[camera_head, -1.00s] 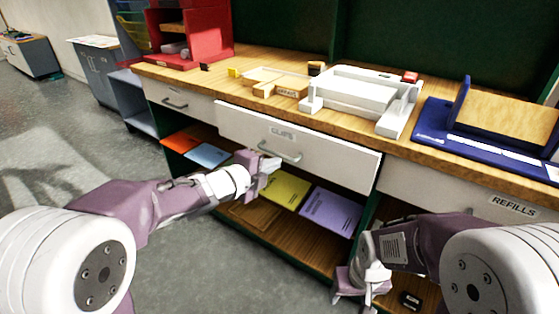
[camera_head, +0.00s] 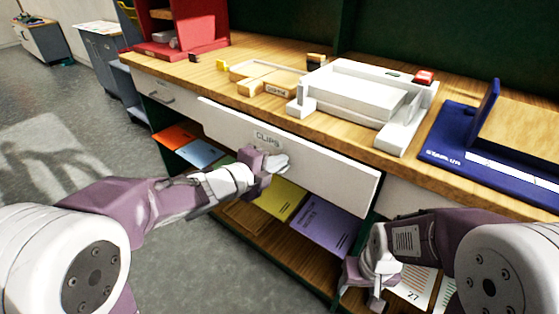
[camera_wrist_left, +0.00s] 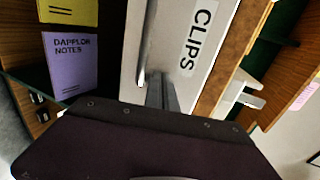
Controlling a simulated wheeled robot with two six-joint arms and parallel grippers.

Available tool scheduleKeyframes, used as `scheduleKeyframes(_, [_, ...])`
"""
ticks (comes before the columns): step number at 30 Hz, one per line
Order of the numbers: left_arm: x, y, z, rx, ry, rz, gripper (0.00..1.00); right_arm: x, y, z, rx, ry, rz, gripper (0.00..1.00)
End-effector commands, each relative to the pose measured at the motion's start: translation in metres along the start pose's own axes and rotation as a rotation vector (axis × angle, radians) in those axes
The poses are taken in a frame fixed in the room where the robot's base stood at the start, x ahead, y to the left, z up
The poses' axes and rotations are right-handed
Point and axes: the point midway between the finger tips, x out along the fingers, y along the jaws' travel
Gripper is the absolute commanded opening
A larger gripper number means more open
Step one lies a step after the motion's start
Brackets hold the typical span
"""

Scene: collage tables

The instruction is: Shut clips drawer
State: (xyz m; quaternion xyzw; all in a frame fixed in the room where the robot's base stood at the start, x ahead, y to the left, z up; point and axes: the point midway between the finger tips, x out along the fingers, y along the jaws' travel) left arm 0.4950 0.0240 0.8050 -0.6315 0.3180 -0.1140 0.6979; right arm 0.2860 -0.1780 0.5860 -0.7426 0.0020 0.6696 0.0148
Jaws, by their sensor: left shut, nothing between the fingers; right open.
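The clips drawer (camera_head: 330,172) has a white front with a CLIPS label and stands out a little from the bench. In the left wrist view its front (camera_wrist_left: 190,75) fills the upper middle, with the label upright along it. My left gripper (camera_head: 277,163) is shut and empty, at the drawer front just below the label. In the left wrist view its fingertips (camera_wrist_left: 162,92) point at the front beside the handle (camera_wrist_left: 148,40); whether they touch cannot be told. The handle is hidden behind the gripper in the head view. My right gripper (camera_head: 364,291) is open and empty, low at the right.
A wooden worktop (camera_head: 240,92) above holds a white tray device (camera_head: 355,97), wooden blocks (camera_head: 265,85) and a blue stand (camera_head: 470,150). An open shelf below holds yellow (camera_head: 282,200) and purple (camera_head: 322,224) booklets. Another drawer (camera_head: 160,95) is at the left.

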Motion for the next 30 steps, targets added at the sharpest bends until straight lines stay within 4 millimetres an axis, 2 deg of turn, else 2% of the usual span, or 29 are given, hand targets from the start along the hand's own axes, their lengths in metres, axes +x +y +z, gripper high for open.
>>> scheduleKeyframes(5, [0.003, -0.001, 0.000, 0.000, 0.000, 0.000, 0.00, 0.000, 0.000, 0.000, 0.000, 0.000, 0.000, 0.61])
scheduleKeyframes(12, [0.039, -0.012, 0.000, 0.001, 0.002, 0.000, 0.00, 0.003, 0.000, 0.000, 0.000, 0.000, 0.000, 0.61])
scheduleKeyframes(15, [0.046, -0.014, 0.000, 0.000, 0.001, 0.000, 0.00, 0.003, 0.000, 0.000, 0.000, 0.000, 0.000, 0.61])
scheduleKeyframes(30, [0.048, -0.017, 0.000, 0.000, 0.002, -0.006, 0.00, 0.003, 0.000, 0.000, 0.000, 0.000, 0.000, 0.61])
